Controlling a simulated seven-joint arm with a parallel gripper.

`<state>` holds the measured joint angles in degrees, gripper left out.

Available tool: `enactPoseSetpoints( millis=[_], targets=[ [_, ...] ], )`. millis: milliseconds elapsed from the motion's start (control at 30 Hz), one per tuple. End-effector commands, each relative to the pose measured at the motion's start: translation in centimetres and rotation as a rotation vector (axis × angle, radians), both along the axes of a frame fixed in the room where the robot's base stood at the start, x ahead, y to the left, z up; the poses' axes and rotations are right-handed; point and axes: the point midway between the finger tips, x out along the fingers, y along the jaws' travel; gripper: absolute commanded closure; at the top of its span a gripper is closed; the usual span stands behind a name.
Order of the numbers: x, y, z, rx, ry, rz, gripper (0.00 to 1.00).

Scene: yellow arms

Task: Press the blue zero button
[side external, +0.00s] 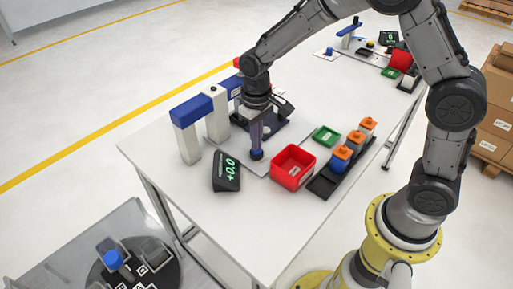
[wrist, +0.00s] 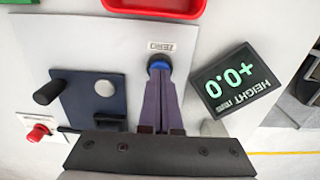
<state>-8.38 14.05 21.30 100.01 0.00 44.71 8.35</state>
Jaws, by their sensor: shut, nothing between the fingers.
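The blue zero button (wrist: 158,60) stands on a light grey plate, beside a small label reading ZERO in the wrist view. It also shows in the side view (side external: 256,155). My gripper (wrist: 159,72) is shut and empty, with its fingers pointing down at the button. In the side view the fingertips (side external: 257,147) are right at the top of the button and partly cover it. I cannot tell whether they touch it or whether it is pressed down. A black height display (side external: 227,173) next to it reads +0.0.
A red bin (side external: 293,167) stands right of the button, with a green tray (side external: 326,136) behind it. A blue-and-white gantry (side external: 190,112) stands to the left. A red button (wrist: 38,132) is in the wrist view.

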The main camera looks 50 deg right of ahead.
Motion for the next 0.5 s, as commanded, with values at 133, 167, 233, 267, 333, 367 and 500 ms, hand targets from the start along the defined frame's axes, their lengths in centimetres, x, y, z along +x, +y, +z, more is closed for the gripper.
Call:
enactPoseSetpoints(
  millis=[133,167,233,267,333,367,500],
  targets=[
    [0.1,0.0,1.2,0.001,-0.004,0.000,1.00],
    [0.1,0.0,1.5,0.001,-0.004,0.000,1.00],
    [0.1,0.0,2.0,0.000,-0.003,0.000,1.00],
    [0.1,0.0,2.2,0.000,-0.004,0.000,1.00],
    [0.1,0.0,2.7,0.000,-0.003,0.000,1.00],
    [0.1,0.0,2.9,0.000,-0.003,0.000,1.00],
    [0.0,0.0,3.9,0.000,-0.003,0.000,1.00]
  ],
)
